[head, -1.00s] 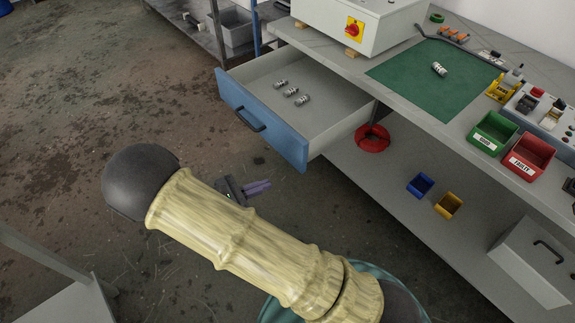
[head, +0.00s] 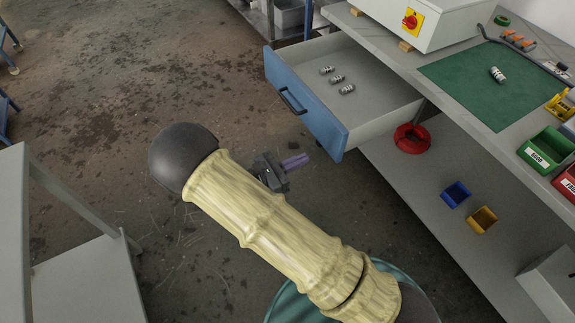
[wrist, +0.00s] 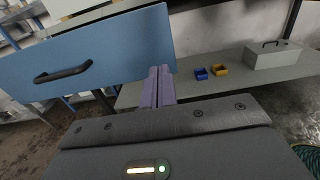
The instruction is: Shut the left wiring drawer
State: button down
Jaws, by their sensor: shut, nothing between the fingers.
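The left wiring drawer (head: 304,101) is pulled out from under the workbench, its blue front facing the lower left with a dark handle (head: 293,100). Several small silver-grey cylindrical parts (head: 337,79) lie on its floor. In the wrist view, the blue front (wrist: 115,50) fills the upper left, with its handle (wrist: 63,73) at the left. My gripper (head: 303,160) is shut and empty, in front of and below the drawer's right front corner in the head view. In the wrist view, its purple fingers (wrist: 158,88) show near the front's lower right corner; contact cannot be told.
The bench top holds a green mat (head: 482,82) and a white box with a red switch (head: 411,20). The lower shelf carries a red coil (head: 411,138), a blue bin (head: 456,193) and a yellow bin (head: 482,220). A grey table (head: 60,225) stands at the left. The floor between is clear.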

aim_at(334, 145)
jog(key=b+x, duration=0.1)
jog(key=x, duration=0.7)
jog(key=shift+w+d, duration=0.15)
jog(key=shift+w, duration=0.1)
